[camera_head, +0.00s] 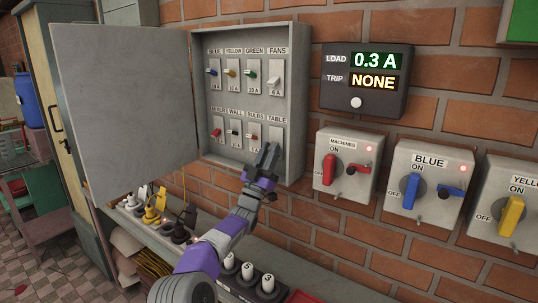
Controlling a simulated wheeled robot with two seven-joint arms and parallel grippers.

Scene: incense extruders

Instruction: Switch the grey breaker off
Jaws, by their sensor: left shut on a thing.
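An open grey breaker box (295,100) hangs on the brick wall with two rows of small breakers. The breaker labelled TABLE (276,133) is at the lower right of the box. My left gripper (268,158) reaches up to it from below and is shut on its lever; the fingers cover the lever, so its colour and position cannot be told. The FANS breaker (274,80) above has a pale lever. My right gripper is not in view.
The box door (125,110) stands open to the left. A load display (365,80) reads 0.3 A, trip NONE. Switch boxes with red (329,170), blue (408,191) and yellow (511,216) handles line the right wall. A shelf with plugs (150,217) runs below.

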